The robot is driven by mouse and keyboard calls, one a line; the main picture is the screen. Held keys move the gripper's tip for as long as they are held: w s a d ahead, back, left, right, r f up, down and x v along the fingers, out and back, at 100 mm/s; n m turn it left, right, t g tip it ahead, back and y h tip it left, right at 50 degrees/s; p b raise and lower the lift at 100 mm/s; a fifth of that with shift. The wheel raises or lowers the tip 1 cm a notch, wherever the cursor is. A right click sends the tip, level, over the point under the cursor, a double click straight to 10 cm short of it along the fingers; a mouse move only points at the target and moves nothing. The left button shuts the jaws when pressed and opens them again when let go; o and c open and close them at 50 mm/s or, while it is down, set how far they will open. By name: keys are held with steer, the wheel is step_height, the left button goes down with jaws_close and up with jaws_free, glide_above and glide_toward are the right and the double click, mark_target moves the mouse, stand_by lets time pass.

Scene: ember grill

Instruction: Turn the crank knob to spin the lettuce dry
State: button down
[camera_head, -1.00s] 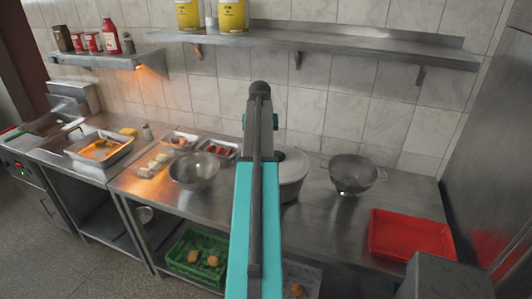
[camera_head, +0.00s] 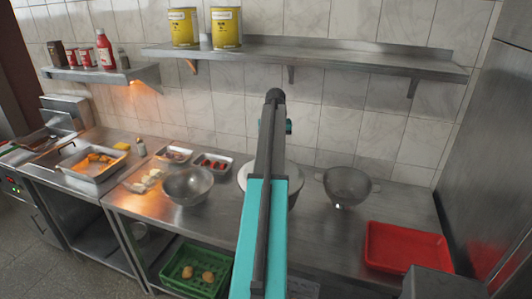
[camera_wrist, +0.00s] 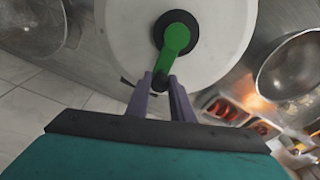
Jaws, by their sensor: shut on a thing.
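The salad spinner (camera_wrist: 215,60) shows in the wrist view as a round, pale lid with a green crank arm (camera_wrist: 176,40) across its hub. A dark crank knob (camera_wrist: 160,84) sits at the outer end of the crank, near the lid's edge. My gripper (camera_wrist: 160,77) has its two fingers on either side of the knob and is shut on it. In the head view the spinner (camera_head: 292,180) stands on the steel counter, largely hidden behind my arm. The crank and my gripper are hidden there. The lettuce is not visible.
A steel bowl (camera_head: 188,187) stands left of the spinner and a colander (camera_head: 346,187) right of it. A red tray (camera_head: 407,248) lies at the counter's right front. Small food trays (camera_head: 213,164) sit behind the bowl. A wall shelf (camera_head: 330,60) runs above.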

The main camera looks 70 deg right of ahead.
steer(key=shift+s+d, duration=0.1)
steer(key=shift+s, duration=0.5)
steer(key=c, duration=1.5)
jaws_free()
steer(key=shift+r, duration=0.2)
steer(key=shift+s+a+r+b, duration=0.25)
steer(key=shift+r+b, duration=0.65)
steer(key=shift+r, duration=1.35)
steer(key=shift+a+r+b, duration=0.4)
steer(key=shift+r+b, duration=0.45)
steer(key=shift+r, duration=1.35)
steer(key=shift+s+a+r+b, duration=0.25)
steer(key=shift+r+b, duration=0.65)
steer(key=shift+r, duration=1.35)
steer(key=shift+f, duration=0.1)
